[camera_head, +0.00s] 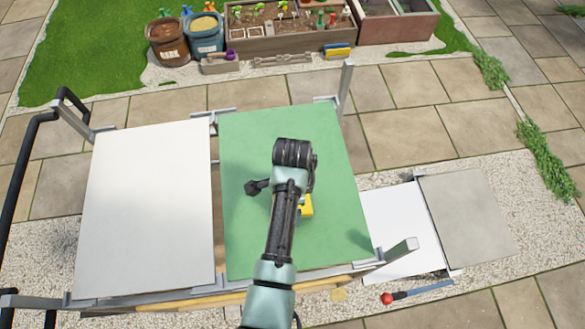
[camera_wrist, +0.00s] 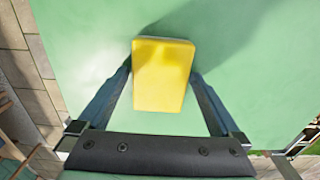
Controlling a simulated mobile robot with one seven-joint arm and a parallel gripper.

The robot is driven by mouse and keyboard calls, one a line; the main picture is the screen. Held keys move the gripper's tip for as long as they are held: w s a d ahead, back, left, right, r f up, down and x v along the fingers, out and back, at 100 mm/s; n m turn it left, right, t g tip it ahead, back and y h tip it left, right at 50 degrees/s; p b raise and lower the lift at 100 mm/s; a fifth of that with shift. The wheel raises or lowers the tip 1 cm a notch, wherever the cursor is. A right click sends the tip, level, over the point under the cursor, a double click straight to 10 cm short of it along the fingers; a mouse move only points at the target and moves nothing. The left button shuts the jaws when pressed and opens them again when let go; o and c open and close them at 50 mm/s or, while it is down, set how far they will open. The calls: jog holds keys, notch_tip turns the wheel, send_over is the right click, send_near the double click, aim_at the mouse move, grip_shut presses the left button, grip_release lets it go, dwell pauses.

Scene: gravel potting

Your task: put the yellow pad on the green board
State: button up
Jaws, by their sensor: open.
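The yellow pad (camera_wrist: 162,80) lies between the two fingers of my gripper (camera_wrist: 161,72) in the wrist view, with the green board filling the background behind it. The fingers are open, one on each side of the pad; any small gap to it is hard to make out. In the head view, the pad (camera_head: 307,206) shows partly beside my arm, over the right-centre part of the green board (camera_head: 245,150). The arm hides the rest of it. The pad appears to be at the board's surface, though its underside is hidden.
A white board (camera_head: 145,210) lies left of the green one, both within a metal-cornered frame. A white panel (camera_head: 400,225) and a grey slab (camera_head: 467,215) lie right. A red-tipped tool (camera_head: 415,291) is near the front. Planters (camera_head: 285,42) and buckets (camera_head: 168,42) stand behind.

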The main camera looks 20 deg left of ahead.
notch_tip(320, 180, up, 12)
jog(key=shift+r, duration=0.2)
dwell(0.4)
